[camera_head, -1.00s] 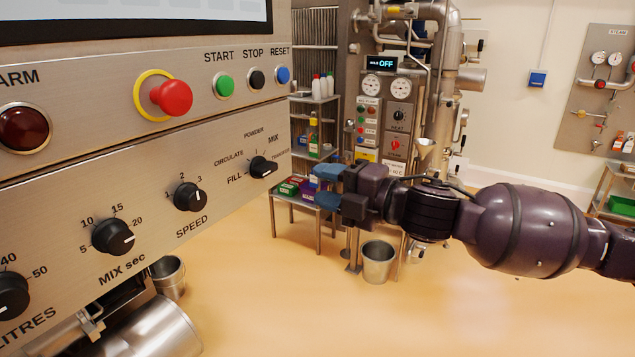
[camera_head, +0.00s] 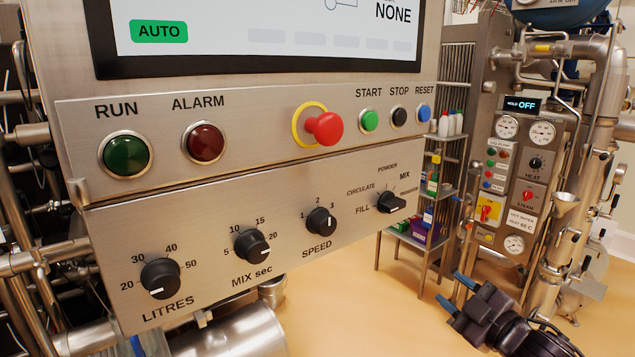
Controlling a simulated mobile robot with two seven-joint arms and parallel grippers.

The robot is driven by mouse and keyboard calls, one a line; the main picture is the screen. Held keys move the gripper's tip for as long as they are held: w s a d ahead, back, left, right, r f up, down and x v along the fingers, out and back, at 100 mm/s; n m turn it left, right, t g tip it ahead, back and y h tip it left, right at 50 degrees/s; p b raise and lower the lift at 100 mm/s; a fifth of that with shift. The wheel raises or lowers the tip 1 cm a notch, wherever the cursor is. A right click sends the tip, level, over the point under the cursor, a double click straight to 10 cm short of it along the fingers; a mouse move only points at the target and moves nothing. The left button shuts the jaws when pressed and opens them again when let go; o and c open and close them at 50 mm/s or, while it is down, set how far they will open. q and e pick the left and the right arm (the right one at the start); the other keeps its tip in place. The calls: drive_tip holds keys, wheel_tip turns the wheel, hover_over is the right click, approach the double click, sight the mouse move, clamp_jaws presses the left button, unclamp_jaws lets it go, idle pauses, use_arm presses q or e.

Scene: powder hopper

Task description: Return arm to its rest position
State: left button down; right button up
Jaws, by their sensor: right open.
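My right gripper (camera_head: 455,293) is at the lower right of the head view, with its blue fingertips spread apart and nothing between them. It is in free air over the floor, right of and below the control panel (camera_head: 290,215), and touches nothing. My right arm (camera_head: 535,338) enters from the bottom right corner, and most of it is outside the frame. My left gripper does not show.
The panel carries a red emergency button (camera_head: 325,128), START, STOP and RESET buttons and several black knobs, including the mode knob (camera_head: 391,202). Open floor (camera_head: 350,310) lies between.

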drive_tip(key=s+d+f+m+g+h, duration=0.1)
drive_tip(key=s+f+m+h, duration=0.3)
drive_tip(key=f, duration=0.6)
drive_tip(key=s+d+f+m+g+h, duration=0.1)
drive_tip(key=s+d+f+m, duration=0.1)
drive_tip(key=s+f+m, duration=0.6)
drive_tip(key=s+f+m+g+h, duration=0.1)
drive_tip(key=s+f+g+h, duration=0.1)
drive_tip(key=s+f, duration=1)
drive_tip(key=shift+f+g, duration=0.3)
drive_tip(key=shift+g, duration=0.2)
